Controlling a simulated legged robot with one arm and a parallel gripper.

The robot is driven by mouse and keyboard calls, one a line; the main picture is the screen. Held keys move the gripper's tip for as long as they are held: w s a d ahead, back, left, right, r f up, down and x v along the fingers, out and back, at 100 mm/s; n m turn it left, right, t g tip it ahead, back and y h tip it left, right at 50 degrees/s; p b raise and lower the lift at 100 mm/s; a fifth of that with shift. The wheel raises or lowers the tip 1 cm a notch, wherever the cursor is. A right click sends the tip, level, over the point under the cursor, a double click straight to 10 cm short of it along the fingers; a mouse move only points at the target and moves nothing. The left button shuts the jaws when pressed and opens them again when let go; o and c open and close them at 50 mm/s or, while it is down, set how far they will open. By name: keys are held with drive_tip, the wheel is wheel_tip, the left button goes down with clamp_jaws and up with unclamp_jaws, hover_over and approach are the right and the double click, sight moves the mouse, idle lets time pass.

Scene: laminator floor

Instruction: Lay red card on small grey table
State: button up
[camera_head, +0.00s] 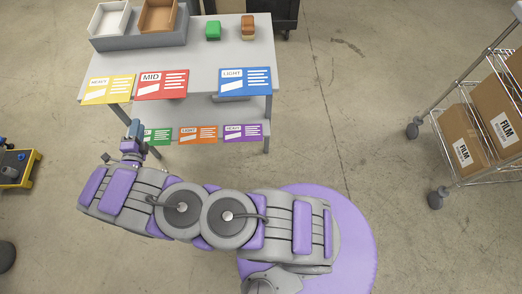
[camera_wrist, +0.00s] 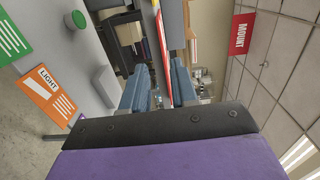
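The red card (camera_head: 161,84), marked MID, lies at the front edge of a grey two-level table (camera_head: 200,60), between a yellow card (camera_head: 108,89) and a blue card (camera_head: 244,81). My gripper (camera_head: 134,129) is below and in front of the red card. In the wrist view, its two blue fingers (camera_wrist: 159,80) stand apart, one on each side of a thin red, yellow and white edge (camera_wrist: 161,28). That edge looks like cards seen edge-on, reaching between the fingertips. I see no firm contact. I cannot tell whether this table is the small grey table.
Green, orange (camera_head: 198,133) and purple (camera_head: 243,132) cards lie on the lower shelf. A wire cart (camera_head: 470,135) is at right; floor between is clear.

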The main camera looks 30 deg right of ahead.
drive_tip(key=w+a+r+n+g+y, duration=0.3)
drive_tip(key=w+r+n+g+y, duration=0.25)
drive_tip(key=r, duration=0.45)
drive_tip(key=s+d+r+n+g+y, duration=0.1)
drive_tip(key=s+d+r+n+y, duration=0.25)
drive_tip(key=r, duration=0.25)
drive_tip(key=s+d+r+n+g+y, duration=0.2)
drive_tip(key=s+r+n, duration=0.1)
drive_tip(key=r+n, duration=0.15)
drive_tip(key=s+d+r+n+g+h, duration=0.1)
drive_tip(key=s+d+r+n+g, duration=0.1)
drive_tip(key=s+d, duration=0.7)
drive_tip(key=s+d+r+n+g+h, duration=0.2)
drive_tip(key=s+d, duration=0.8)
drive_tip(key=s, duration=0.9)
drive_tip(key=s+d+r+n+g+h, duration=0.1)
drive_tip(key=s+d+r+n+g, duration=0.2)
drive_tip(key=s+d, duration=0.7)
drive_tip(key=s+n+g, duration=0.2)
drive_tip(key=s+g, duration=0.1)
drive_tip(key=s, duration=0.1)
drive_tip(key=shift+s+r, duration=0.15)
drive_tip(key=shift+r, duration=0.05)
drive_tip(key=shift+a, duration=0.25)
